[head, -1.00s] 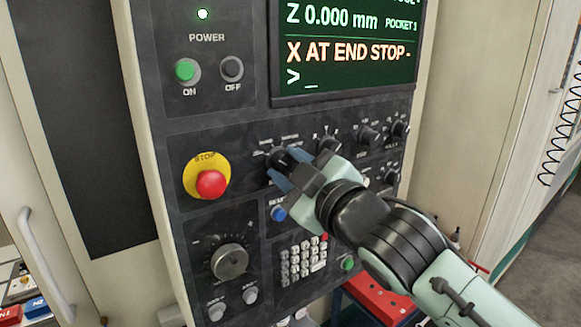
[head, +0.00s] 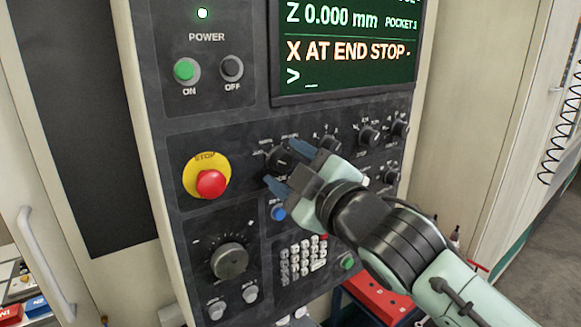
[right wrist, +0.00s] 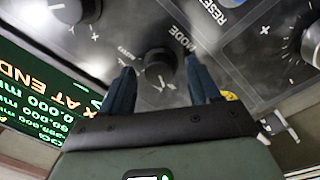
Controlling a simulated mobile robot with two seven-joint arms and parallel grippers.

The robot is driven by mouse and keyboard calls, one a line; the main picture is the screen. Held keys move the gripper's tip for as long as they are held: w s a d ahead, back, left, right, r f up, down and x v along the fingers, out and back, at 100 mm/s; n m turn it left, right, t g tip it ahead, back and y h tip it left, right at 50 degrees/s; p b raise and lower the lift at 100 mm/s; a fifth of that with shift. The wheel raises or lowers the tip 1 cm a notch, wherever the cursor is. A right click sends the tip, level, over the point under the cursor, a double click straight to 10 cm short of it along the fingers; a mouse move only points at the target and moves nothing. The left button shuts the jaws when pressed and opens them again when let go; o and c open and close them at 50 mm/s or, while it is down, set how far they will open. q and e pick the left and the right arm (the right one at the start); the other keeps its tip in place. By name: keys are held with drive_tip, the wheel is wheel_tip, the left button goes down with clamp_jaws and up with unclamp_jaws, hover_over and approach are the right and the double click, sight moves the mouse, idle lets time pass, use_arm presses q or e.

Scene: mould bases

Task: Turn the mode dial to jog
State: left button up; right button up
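The mode dial (head: 279,161) is a round black knob on the dark control panel, below the screen; small labels ring it, too small to read surely. It also shows in the right wrist view (right wrist: 160,68), beside the word MODE. My right gripper (head: 292,168) is open in front of the dial, its blue fingers spread. In the right wrist view the gripper (right wrist: 160,86) has one finger to each side of the knob, seemingly with gaps. I cannot tell which label the dial's mark points at. My left gripper is not in view.
A red stop button (head: 211,184) on a yellow disc sits left of the dial. A blue reset button (head: 278,212) and a keypad (head: 302,260) lie below. More knobs (head: 368,137) stand to the right. The screen (head: 345,45) reads X AT END STOP.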

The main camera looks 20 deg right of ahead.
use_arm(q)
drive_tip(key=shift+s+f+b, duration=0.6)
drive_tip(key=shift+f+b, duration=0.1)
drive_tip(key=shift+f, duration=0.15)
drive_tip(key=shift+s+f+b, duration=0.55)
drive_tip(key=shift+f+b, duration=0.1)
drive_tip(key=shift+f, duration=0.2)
use_arm(e)
drive_tip(key=v, duration=1.3)
drive_tip(key=shift+s, duration=0.2)
